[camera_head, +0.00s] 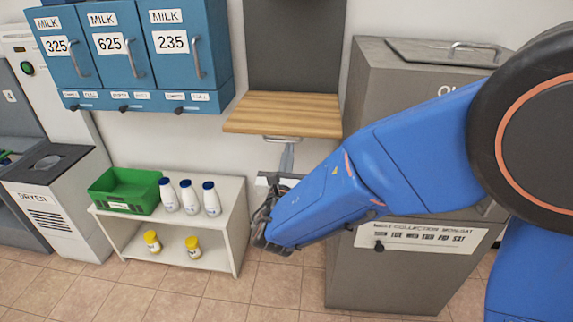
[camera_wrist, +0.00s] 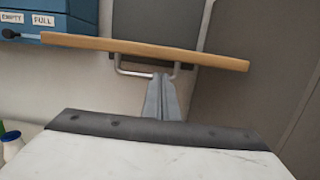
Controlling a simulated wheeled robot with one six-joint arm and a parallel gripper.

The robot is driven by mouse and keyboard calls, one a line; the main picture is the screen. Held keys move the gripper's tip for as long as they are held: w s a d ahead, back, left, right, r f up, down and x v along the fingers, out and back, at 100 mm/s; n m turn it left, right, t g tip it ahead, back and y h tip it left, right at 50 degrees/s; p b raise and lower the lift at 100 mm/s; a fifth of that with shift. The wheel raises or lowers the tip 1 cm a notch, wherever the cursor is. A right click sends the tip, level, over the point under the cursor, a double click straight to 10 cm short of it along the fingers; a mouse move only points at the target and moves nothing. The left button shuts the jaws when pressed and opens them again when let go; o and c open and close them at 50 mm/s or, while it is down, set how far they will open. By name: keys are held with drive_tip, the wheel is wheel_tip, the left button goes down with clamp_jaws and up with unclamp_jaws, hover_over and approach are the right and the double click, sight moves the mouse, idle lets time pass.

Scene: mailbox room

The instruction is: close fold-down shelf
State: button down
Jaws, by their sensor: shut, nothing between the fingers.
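The fold-down shelf (camera_head: 283,115) is a wooden board standing out level from a dark grey wall panel (camera_head: 295,45). The board also spans the wrist view (camera_wrist: 150,52), seen from near its front edge. A metal bar handle (camera_head: 283,138) hangs at the shelf's front underside; it shows in the wrist view too (camera_wrist: 125,72). My gripper (camera_head: 287,152) is shut and empty, its grey fingers pointing up just below the handle.
Blue milk lockers (camera_head: 130,50) hang left of the shelf. A grey collection bin (camera_head: 395,80) stands close on the right. A low white rack (camera_head: 225,220) below left holds a green crate (camera_head: 110,200), white bottles (camera_head: 190,198) and yellow jars (camera_head: 193,248).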

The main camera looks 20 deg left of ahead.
drive_tip(key=shift+w+a+r, duration=0.1)
drive_tip(key=shift+w+r, duration=0.15)
drive_tip(key=shift+r, duration=0.45)
drive_tip(key=shift+w+r, duration=0.3)
drive_tip(key=shift+r, duration=0.45)
drive_tip(key=shift+w+a+r, duration=0.1)
drive_tip(key=shift+w+r, duration=0.15)
drive_tip(key=shift+r, duration=0.55)
drive_tip(key=shift+d+r, duration=0.1)
drive_tip(key=shift+r, duration=0.7)
wheel_tip(320, 180, up, 24)
drive_tip(key=f+g+h, duration=0.1)
drive_tip(key=g+h, duration=0.1)
drive_tip(key=g, duration=0.4)
hover_over(290, 131)
drive_tip(key=w+a, duration=0.3)
drive_tip(key=w, duration=0.9)
drive_tip(key=w+a+r, duration=0.2)
drive_tip(key=w+r, duration=0.3)
drive_tip(key=w, duration=0.4)
drive_tip(key=shift+w+r, duration=0.15)
drive_tip(key=shift+w, duration=0.25)
drive_tip(key=shift+a, duration=0.1)
